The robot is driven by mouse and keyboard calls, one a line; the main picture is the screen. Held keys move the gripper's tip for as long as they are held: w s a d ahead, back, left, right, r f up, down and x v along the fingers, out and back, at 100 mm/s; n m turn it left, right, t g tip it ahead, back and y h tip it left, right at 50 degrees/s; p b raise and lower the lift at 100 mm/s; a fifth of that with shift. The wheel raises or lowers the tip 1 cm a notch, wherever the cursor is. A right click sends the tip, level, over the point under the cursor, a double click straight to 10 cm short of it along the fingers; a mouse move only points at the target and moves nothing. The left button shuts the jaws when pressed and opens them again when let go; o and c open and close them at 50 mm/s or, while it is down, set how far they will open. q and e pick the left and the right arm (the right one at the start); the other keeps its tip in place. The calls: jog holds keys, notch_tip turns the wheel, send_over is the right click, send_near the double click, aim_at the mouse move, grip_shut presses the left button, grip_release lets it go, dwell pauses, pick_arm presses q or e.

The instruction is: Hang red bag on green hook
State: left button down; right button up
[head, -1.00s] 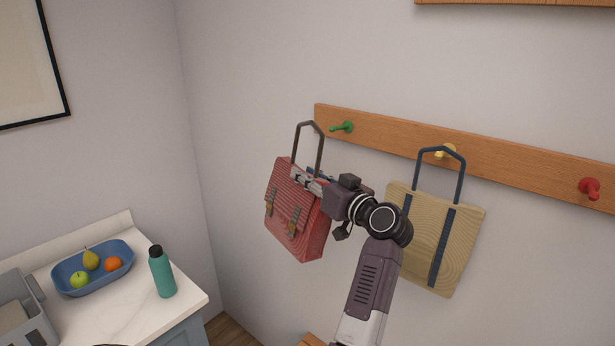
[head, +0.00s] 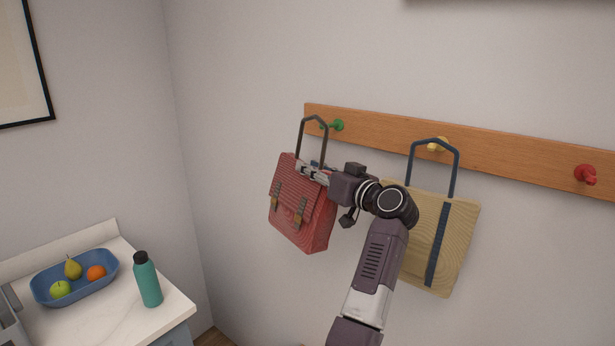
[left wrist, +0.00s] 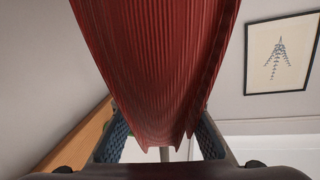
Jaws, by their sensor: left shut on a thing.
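The red bag (head: 298,205) hangs upright in my left gripper (head: 310,170), which is shut on its upper part. In the left wrist view the red bag (left wrist: 155,60) fills the middle, between the two fingers (left wrist: 160,140). Its dark handle (head: 312,122) stands up in a loop. The green hook (head: 338,125) is at the left end of the wooden rail. In the head view the handle's right side overlaps the hook's tip; I cannot tell whether the hook is inside the loop or they touch. My right gripper is not in view.
A tan bag (head: 459,240) hangs by its blue handle at the yellow hook (head: 437,144), partly behind my arm. A red hook (head: 586,174) on the rail (head: 510,160) is bare. A counter (head: 110,310) at lower left holds a blue fruit tray (head: 45,295) and a green bottle (head: 148,282).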

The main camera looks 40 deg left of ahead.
pick_arm(q)
jog(key=w, duration=0.1)
jog(key=w+f+b, duration=0.1)
jog(key=w, duration=0.3)
jog(key=shift+w+a+f+b, duration=0.15)
jog(key=shift+a+f+b, duration=0.15)
jog(key=shift+b, duration=0.1)
dwell(0.3)
jog(key=shift+f, duration=0.1)
dwell(0.5)
